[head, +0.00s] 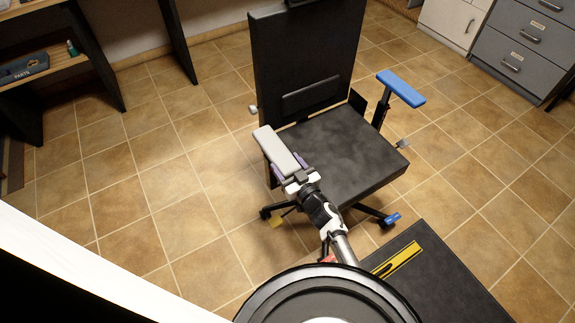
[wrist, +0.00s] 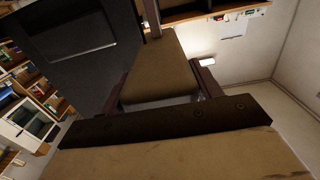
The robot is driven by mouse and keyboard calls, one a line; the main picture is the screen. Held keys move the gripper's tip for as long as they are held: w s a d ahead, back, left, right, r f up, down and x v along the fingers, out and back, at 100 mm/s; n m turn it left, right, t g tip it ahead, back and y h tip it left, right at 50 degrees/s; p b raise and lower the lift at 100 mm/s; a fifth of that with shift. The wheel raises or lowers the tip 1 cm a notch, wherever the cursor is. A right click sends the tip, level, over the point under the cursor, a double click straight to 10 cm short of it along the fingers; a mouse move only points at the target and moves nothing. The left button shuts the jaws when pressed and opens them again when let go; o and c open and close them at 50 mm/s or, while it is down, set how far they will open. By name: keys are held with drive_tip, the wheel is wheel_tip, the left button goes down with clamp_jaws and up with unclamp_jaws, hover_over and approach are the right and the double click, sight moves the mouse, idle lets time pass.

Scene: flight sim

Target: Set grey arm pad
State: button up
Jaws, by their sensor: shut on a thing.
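The grey arm pad (head: 276,150) is a long light-grey block at the left side of the black office chair (head: 340,155). My gripper (head: 288,169) is shut on its near end, one finger on each side. In the wrist view the pad (wrist: 163,68) runs away from my gripper (wrist: 162,90), between its fingers, towards the chair back. The blue arm pad (head: 401,88) sits on a black post on the chair's right side. The support under the grey pad is mostly hidden, so I cannot tell whether the pad touches it.
A black mat (head: 445,285) with a yellow marking lies at the lower right. Grey drawers (head: 520,45) stand at the upper right and a dark shelf unit (head: 45,70) at the upper left. Tiled floor left of the chair is clear.

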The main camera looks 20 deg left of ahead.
wheel_tip(320, 180, down, 4)
drive_tip(key=shift+r+b, duration=0.2)
drive_tip(key=shift+b, duration=1)
drive_tip(key=o, duration=1.4)
drive_tip(key=shift+r, duration=0.1)
drive_tip(key=shift+d, duration=0.1)
drive_tip(key=b+v, duration=0.1)
drive_tip(key=v, duration=1.2)
drive_tip(key=shift+s+d+b, duration=0.2)
drive_tip(key=shift+s+b, duration=0.1)
drive_tip(key=shift+b, duration=0.05)
